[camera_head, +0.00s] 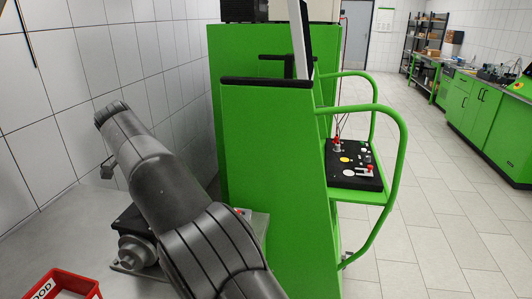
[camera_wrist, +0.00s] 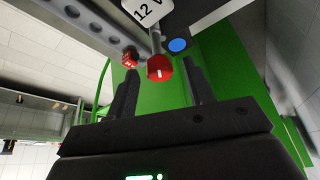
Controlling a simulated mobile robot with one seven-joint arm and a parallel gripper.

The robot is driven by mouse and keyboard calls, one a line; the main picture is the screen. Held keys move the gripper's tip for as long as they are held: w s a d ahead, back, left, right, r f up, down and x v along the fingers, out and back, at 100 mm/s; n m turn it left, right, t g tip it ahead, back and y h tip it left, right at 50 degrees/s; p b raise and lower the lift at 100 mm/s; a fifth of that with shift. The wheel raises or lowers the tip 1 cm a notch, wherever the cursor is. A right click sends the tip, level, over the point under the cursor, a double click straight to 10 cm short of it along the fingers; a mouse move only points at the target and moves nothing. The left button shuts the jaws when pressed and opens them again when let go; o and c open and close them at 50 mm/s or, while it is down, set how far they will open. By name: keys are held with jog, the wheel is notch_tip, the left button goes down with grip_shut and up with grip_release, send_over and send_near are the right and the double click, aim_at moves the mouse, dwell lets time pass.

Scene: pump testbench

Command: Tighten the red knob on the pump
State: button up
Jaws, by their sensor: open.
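My gripper (camera_wrist: 158,78) is open, with one dark finger on each side of the knob. Gaps show between the knob and both fingers, and the knob looks level with the fingertips. In the head view a dark pump-like unit (camera_head: 135,248) sits on a grey plate, partly hidden by my arm. My gripper and the knob cannot be made out there.
A second, smaller red part (camera_wrist: 130,58) is close to the left finger. A green cabinet (camera_head: 270,170) with a control panel (camera_head: 352,181) stands right of my arm. A red bin (camera_head: 88,284) is front left.

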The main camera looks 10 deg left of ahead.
jog(key=n+y, duration=0.1)
jog(key=n, duration=0.2)
jog(key=n+y, duration=0.1)
jog(key=n, duration=0.3)
jog(key=shift+d+y, duration=0.2)
jog(key=shift+y, duration=0.2)
jog(key=n+y, duration=0.1)
jog(key=n, duration=0.2)
jog(key=n+y, duration=0.1)
jog(key=n, duration=0.2)
jog(key=shift+d+g, duration=0.15)
jog(key=shift+g, duration=0.15)
jog(key=v, duration=1.1)
jog(key=d+r+m, duration=0.1)
jog(key=d+m, duration=0.1)
jog(key=d, duration=2.3)
jog(key=shift+w+d+r+m+t+h, duration=0.3)
jog(key=shift+w+r+t, duration=0.1)
jog(key=shift+w, duration=0.1)
